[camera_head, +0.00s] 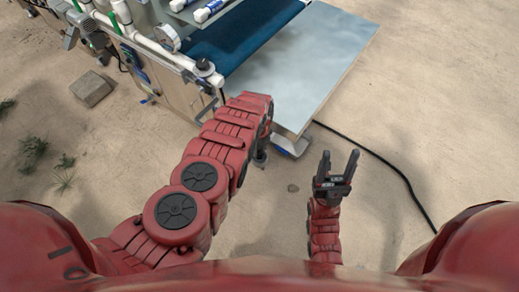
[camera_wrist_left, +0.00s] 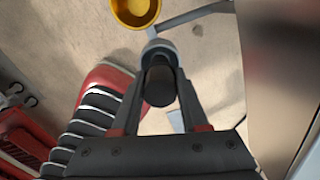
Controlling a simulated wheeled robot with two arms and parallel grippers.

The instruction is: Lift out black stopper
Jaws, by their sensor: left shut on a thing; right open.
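My left gripper (camera_wrist_left: 160,72) is shut on a black stopper (camera_wrist_left: 160,88) in the left wrist view. The stopper is a dark cylinder between the two fingers. A grey round rim (camera_wrist_left: 157,48) shows just beyond it; I cannot tell whether the stopper still sits in it. In the head view my left arm reaches to the near corner of the machine and largely hides its gripper. My right gripper (camera_head: 339,160) is open and empty, above the sand right of the left arm.
The seeder machine (camera_head: 168,78) stands at upper left with a dark blue belt (camera_head: 255,42) and a pale metal table (camera_head: 318,52). A yellow cup (camera_wrist_left: 136,10) shows in the left wrist view. A black cable (camera_head: 385,165) lies on open sand at right. A block (camera_head: 92,89) lies at left.

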